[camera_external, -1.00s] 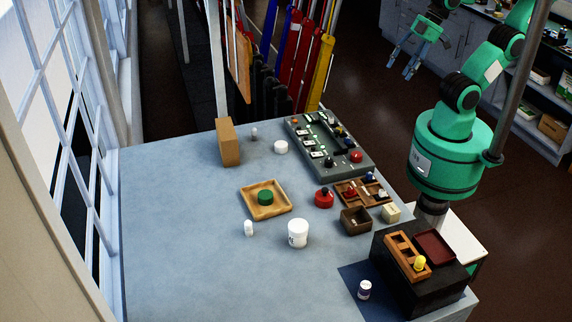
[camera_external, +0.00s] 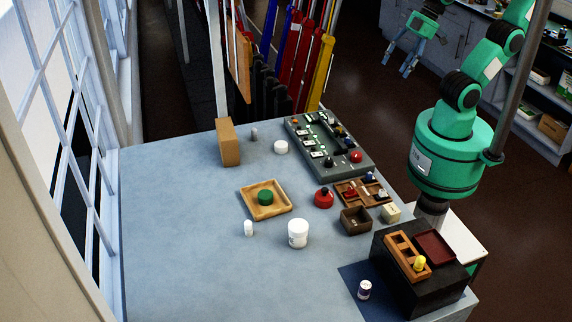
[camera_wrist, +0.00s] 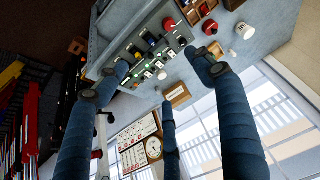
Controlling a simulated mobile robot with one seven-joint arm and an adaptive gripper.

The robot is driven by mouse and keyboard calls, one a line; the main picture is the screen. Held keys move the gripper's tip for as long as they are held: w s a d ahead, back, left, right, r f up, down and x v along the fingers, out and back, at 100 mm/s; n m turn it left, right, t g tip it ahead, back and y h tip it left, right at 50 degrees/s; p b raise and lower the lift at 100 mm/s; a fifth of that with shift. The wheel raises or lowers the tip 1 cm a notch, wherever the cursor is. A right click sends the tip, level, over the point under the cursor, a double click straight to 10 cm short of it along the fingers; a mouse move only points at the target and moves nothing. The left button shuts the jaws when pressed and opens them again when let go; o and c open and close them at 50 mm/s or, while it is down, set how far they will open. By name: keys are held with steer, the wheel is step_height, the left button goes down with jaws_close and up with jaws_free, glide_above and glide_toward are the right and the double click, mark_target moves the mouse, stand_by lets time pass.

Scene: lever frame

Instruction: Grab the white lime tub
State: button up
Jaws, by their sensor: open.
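A white tub (camera_external: 298,234) with a lid stands upright on the blue-grey table, near the middle of the external view. Its label is too small to read. It also shows near the top right of the wrist view (camera_wrist: 245,31). My gripper (camera_external: 418,48) is high at the upper right of the external view, beyond the table and far from the tub. Its blue fingers are spread open and empty, and they also frame the wrist view (camera_wrist: 155,72).
A small white bottle (camera_external: 248,228) and a wooden tray (camera_external: 275,211) with a green object are near the tub. A red pot (camera_external: 324,199), brown box (camera_external: 355,221) and control panel (camera_external: 322,152) lie right. A wooden block (camera_external: 228,142) stands behind. The table's front left is clear.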

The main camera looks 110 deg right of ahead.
steer(key=w+a+r+g+p, duration=0.1)
steer(key=w+a+r+p, duration=0.15)
steer(key=w, duration=0.45)
steer(key=w+a+r+p, duration=0.2)
steer(key=w+r, duration=0.1)
steer(key=w, duration=0.5)
steer(key=n+g+p, duration=0.2)
steer(key=g+p, duration=0.2)
steer(key=p, duration=0.7)
glide_above(298, 224)
step_height(298, 224, down, 22)
steer(key=shift+s+r, duration=0.1)
steer(key=shift+f+p, duration=0.4)
steer(key=shift+f, duration=3.9)
steer(key=shift+f, duration=0.15)
